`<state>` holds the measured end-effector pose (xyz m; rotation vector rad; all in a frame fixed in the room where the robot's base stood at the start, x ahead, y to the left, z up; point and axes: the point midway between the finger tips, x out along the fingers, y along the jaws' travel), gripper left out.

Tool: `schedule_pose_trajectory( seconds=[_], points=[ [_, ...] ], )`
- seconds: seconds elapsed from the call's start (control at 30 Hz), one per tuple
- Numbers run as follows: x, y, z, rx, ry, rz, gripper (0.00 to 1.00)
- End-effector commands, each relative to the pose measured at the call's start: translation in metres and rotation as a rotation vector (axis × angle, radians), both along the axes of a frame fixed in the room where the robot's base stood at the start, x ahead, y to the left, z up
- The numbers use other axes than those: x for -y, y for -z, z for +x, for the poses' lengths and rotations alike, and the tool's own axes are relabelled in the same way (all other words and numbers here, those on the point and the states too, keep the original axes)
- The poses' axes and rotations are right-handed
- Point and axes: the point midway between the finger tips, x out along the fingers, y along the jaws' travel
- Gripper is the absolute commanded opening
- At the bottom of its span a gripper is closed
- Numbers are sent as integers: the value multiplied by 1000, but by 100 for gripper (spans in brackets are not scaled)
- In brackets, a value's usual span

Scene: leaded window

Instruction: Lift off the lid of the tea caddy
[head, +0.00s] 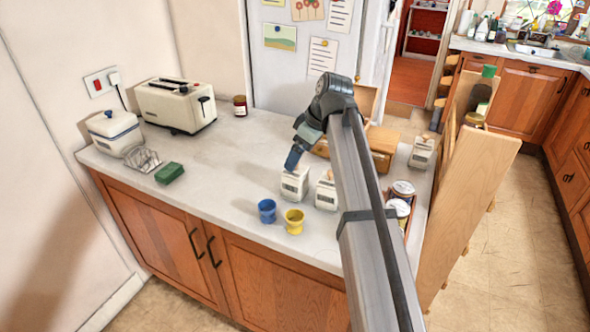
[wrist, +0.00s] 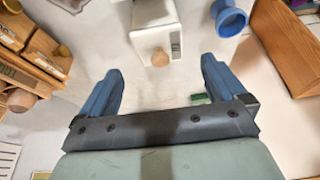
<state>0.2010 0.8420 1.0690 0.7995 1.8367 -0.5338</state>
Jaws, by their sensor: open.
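Several white caddies with wooden knobs and dark-marked labels stand on the counter. One caddy (head: 294,186) is directly below my gripper (head: 292,162); a second caddy (head: 326,194) stands just right of it, and a third (head: 421,154) near the far right edge. The labels are too small to read, so I cannot tell which holds tea. In the wrist view, a white caddy (wrist: 152,28) with its lid knob (wrist: 160,57) shows beyond and between the blue fingers of my gripper (wrist: 160,68). The fingers are wide apart and empty. The lid appears to be on.
A blue cup (head: 267,210) and a yellow cup (head: 294,221) stand in front of the caddies. A wooden box (head: 383,142) is behind, and tins (head: 401,198) stand at right. The counter's left middle is clear, with a green sponge (head: 169,173) and toaster (head: 178,105) beyond.

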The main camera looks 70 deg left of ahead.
Motion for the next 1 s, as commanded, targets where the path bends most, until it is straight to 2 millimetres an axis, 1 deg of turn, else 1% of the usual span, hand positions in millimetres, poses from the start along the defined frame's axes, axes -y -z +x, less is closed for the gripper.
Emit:
schedule_pose_trajectory(
  seconds=[0.1,0.27,0.37,0.53,0.57,1.0],
  points=[
    [-2,16,-4,0,-1,-3,98],
    [-8,34,-9,0,-2,-2,98],
    [-10,38,-10,1,-1,0,98],
    [-10,38,-10,1,0,-1,98],
    [-10,38,-10,1,0,-1,96],
    [-9,37,-10,0,0,0,54]
  ],
)
